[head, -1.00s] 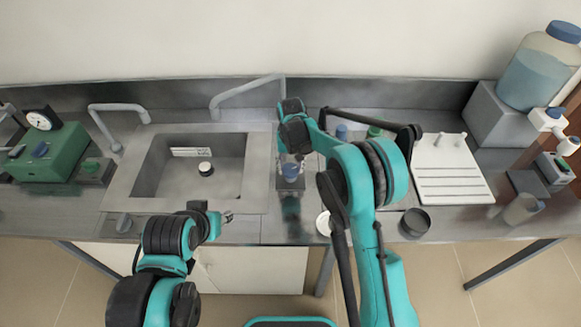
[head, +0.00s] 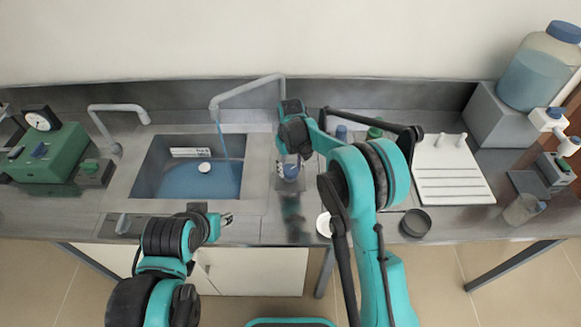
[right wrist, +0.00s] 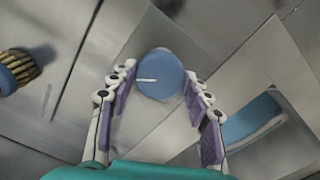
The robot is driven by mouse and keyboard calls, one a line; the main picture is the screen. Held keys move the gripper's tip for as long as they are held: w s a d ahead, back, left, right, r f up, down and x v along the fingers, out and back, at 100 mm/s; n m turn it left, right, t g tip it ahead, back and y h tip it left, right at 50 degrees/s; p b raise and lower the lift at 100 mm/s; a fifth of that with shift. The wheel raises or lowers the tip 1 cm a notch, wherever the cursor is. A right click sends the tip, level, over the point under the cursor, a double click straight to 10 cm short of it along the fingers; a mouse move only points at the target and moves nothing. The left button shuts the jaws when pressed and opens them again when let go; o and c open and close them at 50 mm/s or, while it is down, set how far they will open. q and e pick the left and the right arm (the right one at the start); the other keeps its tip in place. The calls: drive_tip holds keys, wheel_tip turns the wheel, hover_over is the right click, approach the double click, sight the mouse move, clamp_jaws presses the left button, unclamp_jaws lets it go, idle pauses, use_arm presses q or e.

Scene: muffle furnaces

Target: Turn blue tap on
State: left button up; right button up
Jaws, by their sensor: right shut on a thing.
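The blue tap knob (head: 290,171) is on the counter right of the sink. In the right wrist view the round blue knob (right wrist: 160,75) has a white line on its top. My right gripper (head: 293,157) is at the knob, with its purple-padded fingers (right wrist: 157,92) on both sides of it, shut on it. The grey spout (head: 250,88) arches over the sink (head: 148,172), and a blue stream of water (head: 222,140) falls from it. Blue water (head: 185,182) covers the basin floor. My left gripper (head: 229,219) is over the sink's front edge; its jaw opening is unclear.
A second spout (head: 118,107) stands left of the sink. A green device (head: 50,155) with a dial is at the far left. A white board (head: 455,180) with pegs, a dark cup (head: 415,222) and a large blue-capped bottle (head: 545,65) are at the right.

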sight(291, 170)
drive_tip(key=o, duration=1.2)
drive_tip(key=shift+c, duration=0.2)
wheel_tip(291, 170, up, 12)
